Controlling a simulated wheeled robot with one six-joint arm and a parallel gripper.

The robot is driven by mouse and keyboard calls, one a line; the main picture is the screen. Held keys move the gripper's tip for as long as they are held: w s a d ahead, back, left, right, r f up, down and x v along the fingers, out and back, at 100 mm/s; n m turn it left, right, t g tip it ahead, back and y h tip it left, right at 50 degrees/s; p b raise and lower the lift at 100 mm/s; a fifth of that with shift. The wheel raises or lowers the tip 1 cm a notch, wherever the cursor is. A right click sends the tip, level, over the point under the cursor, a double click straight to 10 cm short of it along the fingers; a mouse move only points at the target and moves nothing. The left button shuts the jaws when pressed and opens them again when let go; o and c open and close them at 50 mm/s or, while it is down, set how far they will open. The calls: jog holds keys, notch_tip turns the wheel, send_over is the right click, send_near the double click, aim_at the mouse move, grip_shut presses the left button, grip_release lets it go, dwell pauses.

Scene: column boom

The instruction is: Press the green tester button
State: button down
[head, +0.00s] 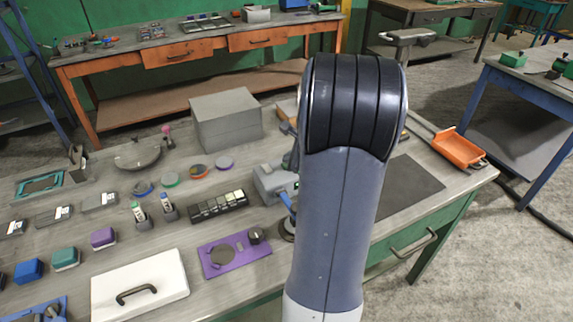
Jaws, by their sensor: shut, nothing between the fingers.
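A round green-rimmed disc (170,180) lies on the workbench (330,240), left of centre. I cannot tell whether the green disc is the tester button, and no other green button shows clearly. My arm stands large in front, right of centre, and covers part of the bench. My gripper is not visible; the arm may hide it.
A large grey box (226,120) stands behind the discs. A grey device with a blue lever (270,184) stands close to my arm's left side. A black strip of pale keys (218,206), a purple plate (233,254) and a white handled panel (140,287) lie nearer. An orange tray (458,149) is at right.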

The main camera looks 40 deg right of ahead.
jog(key=shift+f+b, duration=0.4)
jog(key=shift+f, duration=0.05)
jog(key=shift+r, duration=0.15)
dwell(0.4)
jog(key=shift+r+p, duration=0.75)
jog(key=shift+r, duration=0.05)
jog(key=shift+r+p, duration=2.2)
jog(key=shift+r, duration=0.3)
